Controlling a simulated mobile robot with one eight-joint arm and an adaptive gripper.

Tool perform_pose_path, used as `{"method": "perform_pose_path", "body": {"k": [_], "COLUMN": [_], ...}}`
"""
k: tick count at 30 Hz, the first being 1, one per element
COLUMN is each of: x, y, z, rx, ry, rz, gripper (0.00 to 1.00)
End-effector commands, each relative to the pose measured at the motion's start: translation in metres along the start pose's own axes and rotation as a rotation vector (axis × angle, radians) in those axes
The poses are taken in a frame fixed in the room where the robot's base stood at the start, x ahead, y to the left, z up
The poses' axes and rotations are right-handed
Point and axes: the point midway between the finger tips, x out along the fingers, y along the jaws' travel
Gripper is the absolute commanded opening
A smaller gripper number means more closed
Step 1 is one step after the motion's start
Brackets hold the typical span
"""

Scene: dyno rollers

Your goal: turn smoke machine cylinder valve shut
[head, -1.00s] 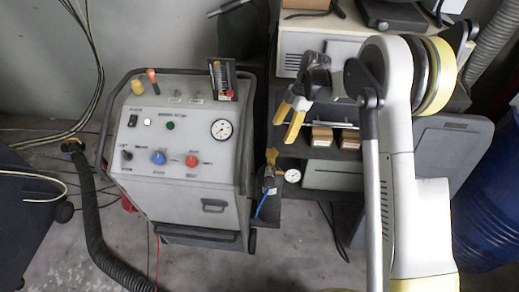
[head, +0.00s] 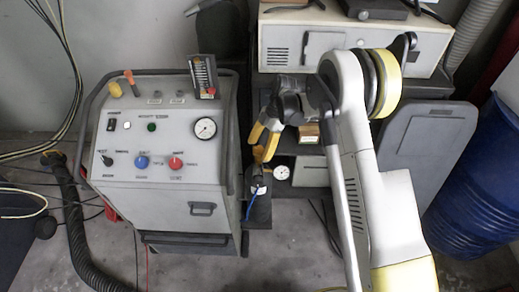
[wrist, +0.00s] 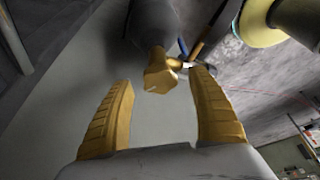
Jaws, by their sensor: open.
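The smoke machine's dark cylinder (head: 259,212) stands upright just right of the smoke machine (head: 168,150). In the head view its valve is largely hidden by my gripper (head: 264,145), which is just above it. In the wrist view the brass valve (wrist: 160,73) shows at the end of the dark cylinder body (wrist: 152,22). My gripper (wrist: 165,84) is open, with one yellow finger on each side of the valve's near end. A gap shows on both sides, and the valve lies at or just beyond the fingertips. No contact is visible.
A round pressure gauge (head: 281,173) sits right beside the cylinder top, and a blue hose (head: 248,208) runs down it. A dark shelf with small boxes (head: 308,133) stands behind my arm. A blue barrel (head: 485,185) is at the right.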

Motion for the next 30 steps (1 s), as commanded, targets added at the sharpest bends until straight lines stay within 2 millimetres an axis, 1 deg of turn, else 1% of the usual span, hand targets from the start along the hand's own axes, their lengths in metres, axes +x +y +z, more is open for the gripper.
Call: {"method": "perform_pose_path", "body": {"k": [4, 5, 6, 8, 9, 10, 20, 26, 30], "x": [-0.0004, -0.0005, -0.0005, -0.0006, -0.0006, -0.0006, -0.0003, 0.0, 0.0003], "y": [0.0001, 0.0001, 0.0001, 0.0001, 0.0001, 0.0001, -0.0003, -0.0007, -0.001], "z": [-0.0003, -0.0003, -0.0003, -0.0002, -0.0003, -0.0003, -0.0002, -0.0001, -0.0003], "rx": [0.0, 0.0, 0.0, 0.0, 0.0, 0.0, 0.026, 0.114, 0.215], "ry": [0.0, 0.0, 0.0, 0.0, 0.0, 0.0, -0.001, -0.002, -0.002], "rz": [0.0, 0.0, 0.0, 0.0, 0.0, 0.0, 0.011, 0.049, 0.092], "gripper": [0.68, 0.66, 0.54, 0.36, 0.23, 0.14, 0.13, 0.13, 0.13]}}
